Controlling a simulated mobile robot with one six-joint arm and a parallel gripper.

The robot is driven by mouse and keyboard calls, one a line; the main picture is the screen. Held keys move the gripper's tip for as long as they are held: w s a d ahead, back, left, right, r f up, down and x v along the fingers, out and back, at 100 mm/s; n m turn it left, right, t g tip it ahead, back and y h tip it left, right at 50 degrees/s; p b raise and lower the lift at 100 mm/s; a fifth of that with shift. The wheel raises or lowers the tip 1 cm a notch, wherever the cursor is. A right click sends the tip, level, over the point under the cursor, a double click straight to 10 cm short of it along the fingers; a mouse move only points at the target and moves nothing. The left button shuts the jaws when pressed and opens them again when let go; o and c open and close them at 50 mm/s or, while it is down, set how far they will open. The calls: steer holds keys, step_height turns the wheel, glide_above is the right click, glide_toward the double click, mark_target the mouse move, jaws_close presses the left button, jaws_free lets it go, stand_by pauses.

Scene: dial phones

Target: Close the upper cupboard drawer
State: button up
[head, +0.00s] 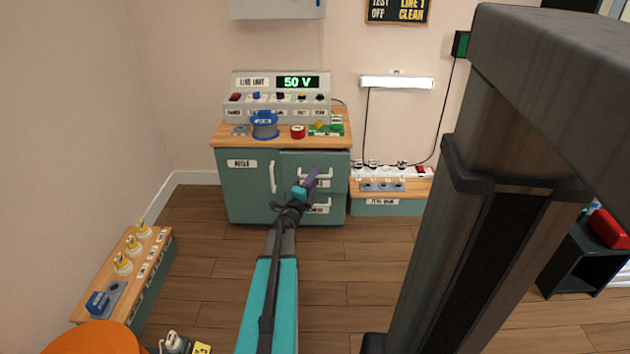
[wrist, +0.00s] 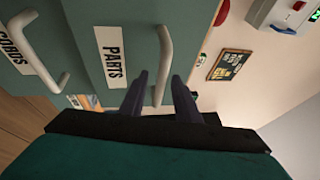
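The teal cupboard (head: 245,195) stands against the back wall, with a wooden top. Its upper drawer (head: 292,160) is at the right, partly hidden by my arm; whether it stands a little out is hard to tell. In the wrist view, its front (wrist: 92,15) carries a PARTS label (wrist: 111,55) and a pale bar handle (wrist: 165,45). My gripper (wrist: 160,95) is open, its two dark fingers apart, with the handle's near end between them in the picture. I cannot tell whether they touch it. In the head view my gripper (head: 312,177) is in front of the upper drawer.
The lower drawer, labelled CORDS (wrist: 22,45), has its own handle (wrist: 50,85). The REELS door (head: 240,185) is left of the drawers. A low bench (head: 390,207) is at the right. Floor in front is clear.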

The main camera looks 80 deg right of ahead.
steer(key=shift+s+d, duration=0.1)
steer(key=shift+d, duration=0.2)
jaws_close()
steer(key=shift+w+d+r, duration=0.1)
steer(key=shift+w+d, duration=0.05)
steer(key=shift+d, duration=0.95)
steer(key=shift+w+d, duration=0.1)
steer(key=shift+d, duration=1)
jaws_free()
